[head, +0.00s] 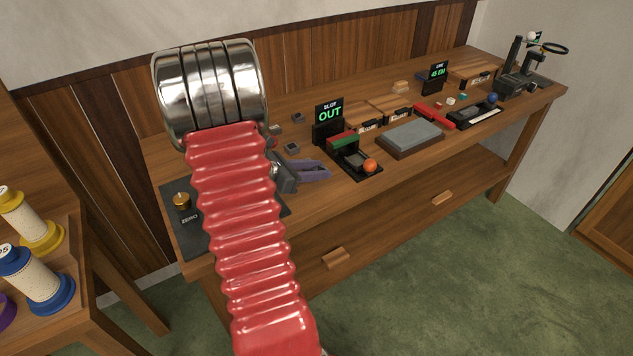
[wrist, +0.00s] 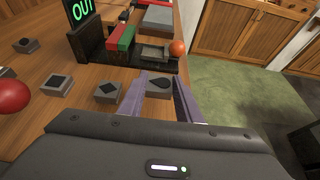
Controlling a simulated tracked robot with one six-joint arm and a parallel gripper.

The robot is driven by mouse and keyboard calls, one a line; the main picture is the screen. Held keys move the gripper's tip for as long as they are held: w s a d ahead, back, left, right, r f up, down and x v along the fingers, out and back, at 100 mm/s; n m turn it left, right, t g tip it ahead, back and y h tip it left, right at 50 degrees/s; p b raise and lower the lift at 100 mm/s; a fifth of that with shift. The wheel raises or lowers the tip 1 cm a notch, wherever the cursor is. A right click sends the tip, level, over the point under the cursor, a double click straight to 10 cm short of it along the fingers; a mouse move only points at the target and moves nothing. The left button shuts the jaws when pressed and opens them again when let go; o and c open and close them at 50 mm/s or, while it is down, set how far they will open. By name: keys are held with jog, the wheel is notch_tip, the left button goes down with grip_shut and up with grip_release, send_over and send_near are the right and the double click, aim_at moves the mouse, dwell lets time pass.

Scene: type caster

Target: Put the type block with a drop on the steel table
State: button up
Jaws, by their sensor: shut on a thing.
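The type block with a drop (wrist: 159,84) is a small grey block with a dark drop on top. It sits between the purple fingers of my gripper (wrist: 160,92), which is shut on it. In the head view my gripper (head: 312,171) is over the front part of the wooden bench, left of the slot device; the block cannot be made out there. I cannot tell whether the block touches the bench. A flat grey plate on a wooden base (head: 411,134), seemingly the steel table, lies farther right; it also shows in the wrist view (wrist: 158,19).
A slot device reading OUT (head: 329,113), with an orange ball (head: 370,166), stands between my gripper and the grey plate. Other symbol blocks (wrist: 107,92) lie left of the held one. A red bar (head: 435,116) lies beyond the plate. A ZERO mat (head: 187,226) is at left.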

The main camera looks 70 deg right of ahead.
aim_at(316, 188)
jog(key=shift+f, duration=2.3)
jog(key=shift+f, duration=0.15)
jog(key=o, duration=1.2)
jog(key=v, duration=1.3)
jog(key=shift+w+a, duration=0.25)
jog(key=shift+w, duration=0.05)
